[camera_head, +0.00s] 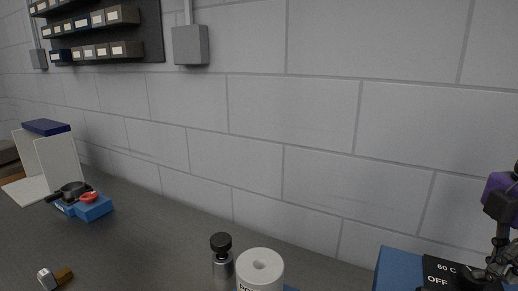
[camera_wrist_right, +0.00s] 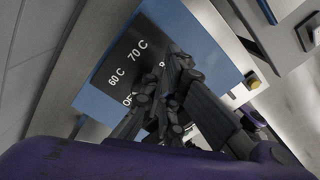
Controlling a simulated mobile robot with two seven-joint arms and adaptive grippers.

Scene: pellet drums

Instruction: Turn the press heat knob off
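The press (camera_head: 400,268) is a blue box at the lower right of the head view, with a black dial plate (camera_head: 436,270) reading "60 C" and "OFF". In the right wrist view the dial plate (camera_wrist_right: 117,68) shows "60 C", "70 C" and part of "OFF". My right gripper (camera_head: 488,274) is at the dial, its dark fingers covering the right part of the plate. In the right wrist view the fingers (camera_wrist_right: 163,92) are close together over the plate's middle. They hide the knob, so its setting and any grip on it cannot be told. My left gripper is out of view.
A white cylinder (camera_head: 260,272) and a black-topped metal piece (camera_head: 222,256) stand on the dark bench left of the press. A small metal and brown item (camera_head: 55,278) lies at the front left.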

